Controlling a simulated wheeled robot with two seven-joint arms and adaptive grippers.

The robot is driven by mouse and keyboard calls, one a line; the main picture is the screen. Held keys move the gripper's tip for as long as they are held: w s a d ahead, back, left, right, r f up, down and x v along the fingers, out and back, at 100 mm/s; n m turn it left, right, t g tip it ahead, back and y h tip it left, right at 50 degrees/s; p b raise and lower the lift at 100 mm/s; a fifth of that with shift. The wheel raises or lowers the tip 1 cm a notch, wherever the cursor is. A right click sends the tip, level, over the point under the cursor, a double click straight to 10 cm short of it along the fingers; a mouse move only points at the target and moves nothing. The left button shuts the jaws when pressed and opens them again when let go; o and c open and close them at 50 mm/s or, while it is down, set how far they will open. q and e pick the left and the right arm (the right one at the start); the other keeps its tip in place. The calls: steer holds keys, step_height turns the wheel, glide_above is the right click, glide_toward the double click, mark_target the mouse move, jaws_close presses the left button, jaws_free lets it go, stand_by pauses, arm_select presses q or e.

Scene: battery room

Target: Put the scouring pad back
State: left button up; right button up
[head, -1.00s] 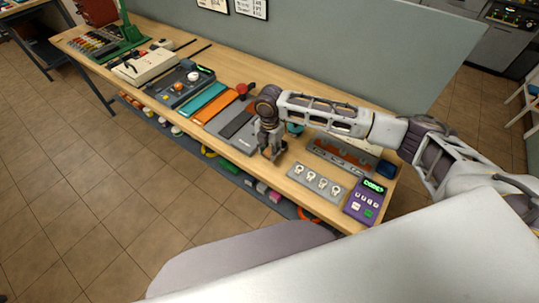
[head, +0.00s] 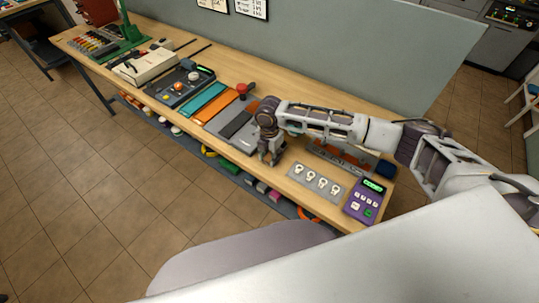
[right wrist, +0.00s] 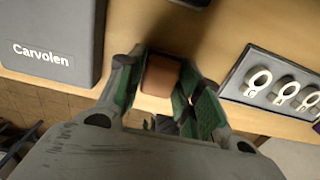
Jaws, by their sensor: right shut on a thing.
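My right gripper (head: 270,157) is over the front part of the workbench, between a grey case and a grey plate with ring-shaped pieces. In the right wrist view, its green-lined fingers (right wrist: 162,88) are shut on a small reddish-brown block (right wrist: 160,75), which looks like the scouring pad. The block is hidden by the fingers in the head view. I cannot tell whether it touches the bench top. My left gripper is not in view.
The grey case (head: 239,128), marked "Carvolen" in the right wrist view (right wrist: 45,40), lies left of the gripper. The ring plate (head: 317,182) and purple keypad box (head: 364,200) are right. Orange (head: 220,107) and teal (head: 207,97) panels lie further left. A partition (head: 330,50) stands behind.

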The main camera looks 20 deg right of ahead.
mark_target(269, 156)
steer(key=o, duration=1)
steer(key=shift+f, duration=0.1)
steer(key=shift+r+b, duration=0.7)
steer(key=shift+r, duration=5.45)
